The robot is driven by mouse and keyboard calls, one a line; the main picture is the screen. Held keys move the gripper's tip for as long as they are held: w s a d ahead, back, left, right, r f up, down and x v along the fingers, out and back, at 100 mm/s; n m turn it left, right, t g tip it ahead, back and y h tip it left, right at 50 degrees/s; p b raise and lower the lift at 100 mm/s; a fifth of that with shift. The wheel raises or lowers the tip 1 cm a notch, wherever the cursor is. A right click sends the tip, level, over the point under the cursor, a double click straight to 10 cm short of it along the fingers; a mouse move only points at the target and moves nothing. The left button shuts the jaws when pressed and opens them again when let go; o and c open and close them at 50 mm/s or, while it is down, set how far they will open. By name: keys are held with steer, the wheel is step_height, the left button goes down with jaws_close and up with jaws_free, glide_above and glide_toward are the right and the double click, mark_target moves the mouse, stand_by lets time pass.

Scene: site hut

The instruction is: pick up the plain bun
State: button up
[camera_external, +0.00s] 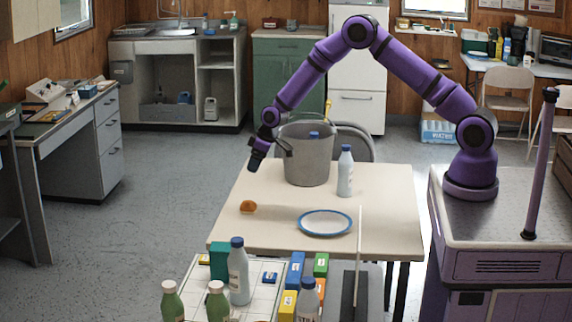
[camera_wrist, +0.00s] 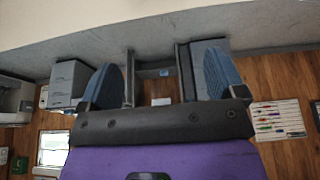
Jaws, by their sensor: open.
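The plain bun (camera_external: 248,207) is a small orange-brown piece on the left part of the pale table (camera_external: 265,235). My gripper (camera_external: 256,163) hangs over the far left part of the table, above and beyond the bun and apart from it. In the wrist view my gripper (camera_wrist: 160,75) has its two blue-padded fingers spread, with nothing held between them. The bun does not show in the wrist view.
A grey bucket (camera_external: 308,160) stands close right of my gripper, with a white bottle (camera_external: 345,175) beside it. A blue-rimmed plate (camera_external: 325,223) lies right of the bun. Bottles and coloured boxes (camera_external: 295,270) crowd the near side. The table around the bun is clear.

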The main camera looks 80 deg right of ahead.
glide_toward(245, 201)
steer(key=shift+w, duration=0.15)
steer(key=x, duration=0.5)
steer(key=shift+f, duration=0.2)
steer(key=shift+x, duration=2.6)
steer(key=shift+a, duration=0.1)
steer(key=c, duration=1)
